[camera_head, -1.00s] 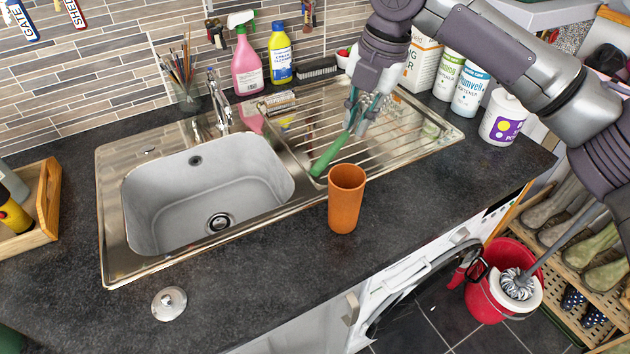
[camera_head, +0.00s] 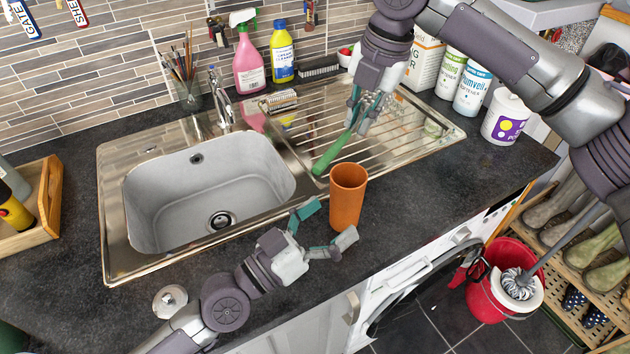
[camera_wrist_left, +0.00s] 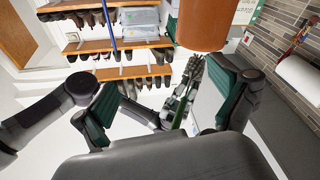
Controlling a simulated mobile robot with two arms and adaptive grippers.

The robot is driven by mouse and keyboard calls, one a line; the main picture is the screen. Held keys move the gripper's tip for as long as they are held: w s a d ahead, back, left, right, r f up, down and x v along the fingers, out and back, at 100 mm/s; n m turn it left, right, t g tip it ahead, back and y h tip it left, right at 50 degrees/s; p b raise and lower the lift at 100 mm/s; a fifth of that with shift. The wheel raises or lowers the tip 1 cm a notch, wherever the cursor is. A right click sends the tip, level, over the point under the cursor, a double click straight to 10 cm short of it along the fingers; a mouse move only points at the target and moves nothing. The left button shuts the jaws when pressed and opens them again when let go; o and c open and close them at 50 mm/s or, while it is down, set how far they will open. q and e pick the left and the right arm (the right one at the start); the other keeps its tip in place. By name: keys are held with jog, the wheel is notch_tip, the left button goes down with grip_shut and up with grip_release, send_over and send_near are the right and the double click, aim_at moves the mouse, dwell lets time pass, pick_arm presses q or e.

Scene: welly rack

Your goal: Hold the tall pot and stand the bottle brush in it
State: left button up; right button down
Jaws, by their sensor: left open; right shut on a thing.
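The tall pot (camera_head: 347,198) is an orange-brown cup standing upright on the dark worktop, in front of the sink's drainer. It also shows at the top of the left wrist view (camera_wrist_left: 205,22). My left gripper (camera_head: 325,226) is open and low beside the pot, with its fingers pointing towards it and nothing between them. My right gripper (camera_head: 366,108) is shut on the bottle brush (camera_head: 333,154), above the drainer behind the pot. The brush's green part slants down to the left from the fingers; the rest is partly hidden by the gripper.
The steel sink bowl (camera_head: 210,205) is left of the pot, and the ribbed drainer (camera_head: 410,125) lies behind it. A metal plug (camera_head: 169,300) lies near my left arm. Bottles and a white tub (camera_head: 505,117) line the back and right. The worktop right of the pot is clear.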

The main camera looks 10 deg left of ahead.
aim_at(332, 203)
pick_arm(q)
jog(key=w+a+r+m+g, duration=0.2)
jog(key=w+a+m+g, duration=0.15)
jog(key=w, duration=0.25)
jog(key=shift+m+t, duration=0.45)
notch_tip(332, 203, down, 8)
jog(key=shift+d+r, duration=0.1)
jog(key=shift+d, duration=0.05)
jog(key=shift+w+d+f, duration=0.1)
jog(key=shift+d+f, duration=0.1)
jog(key=x, duration=0.7)
